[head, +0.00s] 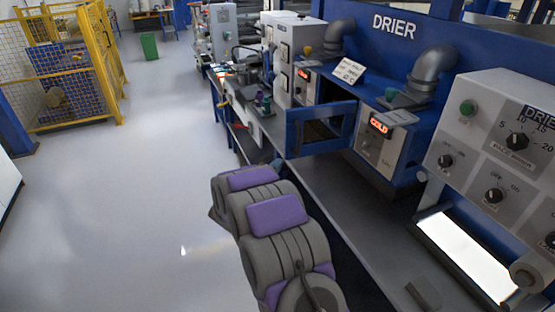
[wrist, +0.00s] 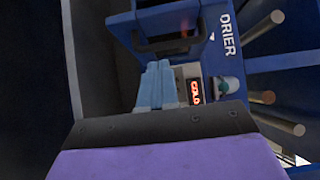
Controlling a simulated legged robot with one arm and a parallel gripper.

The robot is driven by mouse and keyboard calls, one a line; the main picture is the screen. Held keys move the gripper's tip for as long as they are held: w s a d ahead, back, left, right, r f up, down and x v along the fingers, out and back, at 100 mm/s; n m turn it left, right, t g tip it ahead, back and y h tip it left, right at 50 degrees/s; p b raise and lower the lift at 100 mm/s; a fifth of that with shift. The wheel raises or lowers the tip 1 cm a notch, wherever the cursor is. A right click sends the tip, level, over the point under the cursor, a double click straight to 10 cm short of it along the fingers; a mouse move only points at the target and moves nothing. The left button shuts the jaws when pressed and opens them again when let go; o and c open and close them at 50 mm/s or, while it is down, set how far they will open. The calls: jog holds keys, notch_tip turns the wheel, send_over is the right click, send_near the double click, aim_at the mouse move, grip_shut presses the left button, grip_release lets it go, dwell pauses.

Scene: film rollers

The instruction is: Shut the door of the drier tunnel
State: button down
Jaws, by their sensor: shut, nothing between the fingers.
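The drier tunnel (head: 390,52) is a blue machine marked DRIER along the right. A blue framed panel with a dark opening, which looks like its door (head: 293,133), stands out from the front beside a control box (head: 382,140) that reads COLD. It appears open, but its exact angle is hard to tell. In the wrist view, my gripper (wrist: 155,85) shows as pale blue fingers, shut and empty. Blue frame parts of the drier (wrist: 122,28) lie beyond the fingertips; I cannot tell whether they touch. In the head view, my own arm hides the gripper.
A grey bench (head: 345,205) runs along the drier's front. A second control panel (head: 500,150) with knobs is at the near right, above a bright lit plate (head: 465,255). The pale floor (head: 130,200) on the left is clear up to a yellow cage (head: 75,75).

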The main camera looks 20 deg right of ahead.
aim_at(288, 141)
jog(key=x, duration=0.3)
jog(key=w+a+b+x, duration=0.1)
jog(key=x, duration=0.3)
jog(key=w+b+x, duration=0.1)
jog(key=x, duration=0.3)
jog(key=shift+a+f, duration=0.1)
jog(key=shift+a, duration=0.2)
jog(key=shift+w, duration=0.25)
